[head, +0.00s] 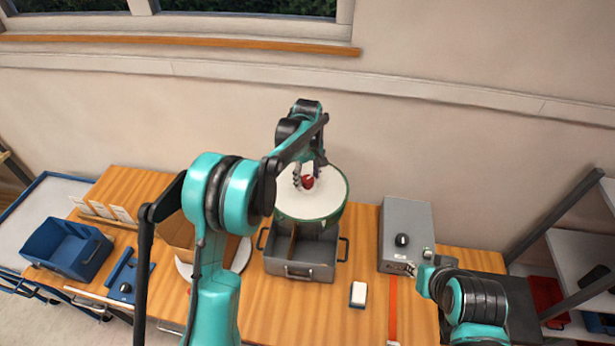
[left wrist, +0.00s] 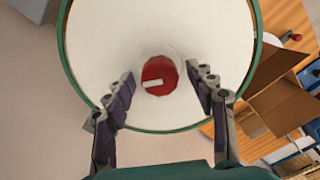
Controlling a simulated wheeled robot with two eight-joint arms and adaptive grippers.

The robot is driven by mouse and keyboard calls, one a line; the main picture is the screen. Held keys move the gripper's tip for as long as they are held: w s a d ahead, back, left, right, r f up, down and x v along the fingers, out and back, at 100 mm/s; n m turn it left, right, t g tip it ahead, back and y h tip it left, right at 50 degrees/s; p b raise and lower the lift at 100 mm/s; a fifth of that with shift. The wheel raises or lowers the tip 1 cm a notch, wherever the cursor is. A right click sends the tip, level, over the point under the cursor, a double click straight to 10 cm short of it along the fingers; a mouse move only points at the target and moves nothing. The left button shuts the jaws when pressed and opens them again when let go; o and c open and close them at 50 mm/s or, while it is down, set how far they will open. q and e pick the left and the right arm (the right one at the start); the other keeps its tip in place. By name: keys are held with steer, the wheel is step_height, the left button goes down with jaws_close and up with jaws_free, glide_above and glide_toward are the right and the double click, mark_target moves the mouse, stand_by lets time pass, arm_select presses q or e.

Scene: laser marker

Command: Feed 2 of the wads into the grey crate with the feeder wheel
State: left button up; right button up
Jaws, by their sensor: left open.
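A large white round top with a green rim (head: 325,208) stands behind the grey crate (head: 312,272). It also fills much of the left wrist view (left wrist: 205,35). At its middle is a red round piece (head: 308,182) with a white bar across it in the left wrist view (left wrist: 158,72); whether this is the feeder wheel I cannot tell. My left gripper (head: 307,178) is open over it, with fingers apart on either side and nothing between them. My right gripper (head: 411,268) is beside a grey box; its jaws are too small to read. I cannot make out any wads.
The grey box (head: 405,217) with a black knob stands right of the crate. A blue bin (head: 68,250) is at the far left, and an open cardboard box (left wrist: 285,105) stands left of the crate.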

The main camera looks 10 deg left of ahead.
arm_select(q)
jaws_close()
